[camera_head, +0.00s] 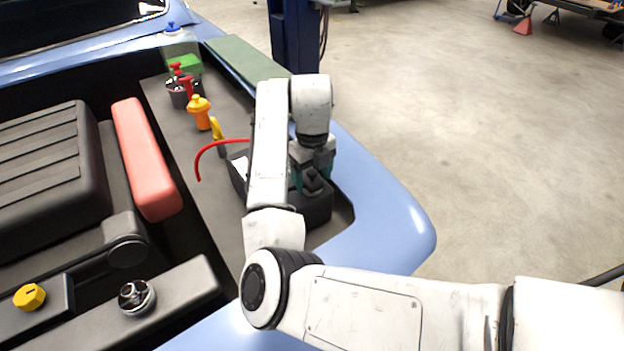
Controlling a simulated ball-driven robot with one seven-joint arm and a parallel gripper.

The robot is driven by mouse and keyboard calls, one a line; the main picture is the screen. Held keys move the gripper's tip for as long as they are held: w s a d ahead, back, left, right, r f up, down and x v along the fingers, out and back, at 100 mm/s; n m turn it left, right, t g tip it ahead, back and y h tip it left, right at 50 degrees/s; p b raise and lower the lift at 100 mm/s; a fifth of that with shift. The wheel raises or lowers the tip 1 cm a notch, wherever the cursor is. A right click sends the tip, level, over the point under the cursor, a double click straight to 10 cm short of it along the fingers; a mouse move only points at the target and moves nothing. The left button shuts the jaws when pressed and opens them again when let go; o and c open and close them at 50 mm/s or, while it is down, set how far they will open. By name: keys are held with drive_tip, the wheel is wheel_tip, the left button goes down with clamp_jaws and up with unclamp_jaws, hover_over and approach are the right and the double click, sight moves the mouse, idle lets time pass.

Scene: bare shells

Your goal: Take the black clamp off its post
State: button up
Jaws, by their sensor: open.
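The black battery (318,208) sits in the right corner of the engine bay, partly hidden behind my white arm. My gripper (312,168) points down over its right part. The black clamp (312,181) shows as a small dark shape directly below my gripper, on top of the battery. The gripper is open; its fingers are small and dark here, and I cannot tell whether they are around the clamp or just above it. The post under the clamp is hidden. A red cable (218,144) curves from the battery's left side to a free-looking end.
The blue fender (385,215) borders the bay on the right. A red cover (146,160) and black engine cover (50,165) lie further left.

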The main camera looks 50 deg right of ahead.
drive_tip(key=shift+c, duration=0.4)
drive_tip(key=c, duration=1.1)
drive_tip(key=shift+r, duration=0.1)
